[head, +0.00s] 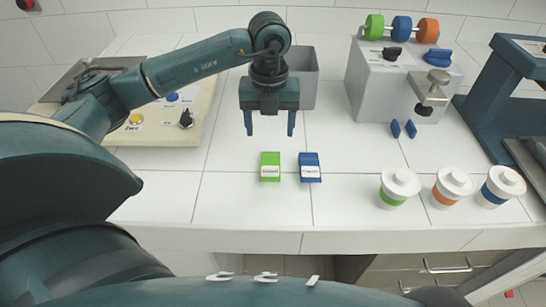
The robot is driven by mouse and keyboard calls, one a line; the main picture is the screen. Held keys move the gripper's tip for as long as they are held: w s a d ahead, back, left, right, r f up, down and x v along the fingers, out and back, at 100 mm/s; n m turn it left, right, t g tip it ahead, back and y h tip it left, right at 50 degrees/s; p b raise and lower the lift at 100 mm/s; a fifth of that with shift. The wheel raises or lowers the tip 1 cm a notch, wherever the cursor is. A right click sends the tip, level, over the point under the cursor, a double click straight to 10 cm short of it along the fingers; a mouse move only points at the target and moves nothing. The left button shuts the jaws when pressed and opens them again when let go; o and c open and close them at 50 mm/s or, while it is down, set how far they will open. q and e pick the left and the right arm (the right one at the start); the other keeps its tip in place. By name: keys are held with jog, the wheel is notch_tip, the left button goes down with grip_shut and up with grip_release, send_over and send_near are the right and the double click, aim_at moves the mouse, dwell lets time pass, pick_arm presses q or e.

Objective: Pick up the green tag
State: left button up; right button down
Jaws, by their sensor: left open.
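The green tag (270,167) lies flat on the white tiled counter, near its front edge, with a white label on it. A blue tag (310,167) lies just to its right, with a small gap between them. My left gripper (269,130) hangs above the counter, behind the green tag in the picture, with its two blue fingers pointing down. It is open and empty, and does not touch either tag. My right gripper is not in view.
White lidded cups with green (397,188), orange (451,187) and blue (501,186) bands stand at the right front. A grey dispenser (385,85) stands behind. A grey bin (304,72) is behind my gripper. A button panel (150,130) lies left.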

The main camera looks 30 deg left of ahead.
aim_at(271, 159)
pick_arm(q)
notch_tip(271, 159, down, 4)
jog(key=shift+r, duration=0.25)
jog(key=shift+s+d+f+p, duration=0.15)
jog(key=shift+f+p, duration=0.15)
jog(key=shift+f, duration=1.05)
jog(key=shift+s+d+f+p, duration=0.15)
jog(key=shift+f+p, duration=0.15)
jog(key=shift+f, duration=1.05)
jog(key=shift+c, duration=0.2)
jog(key=c, duration=1)
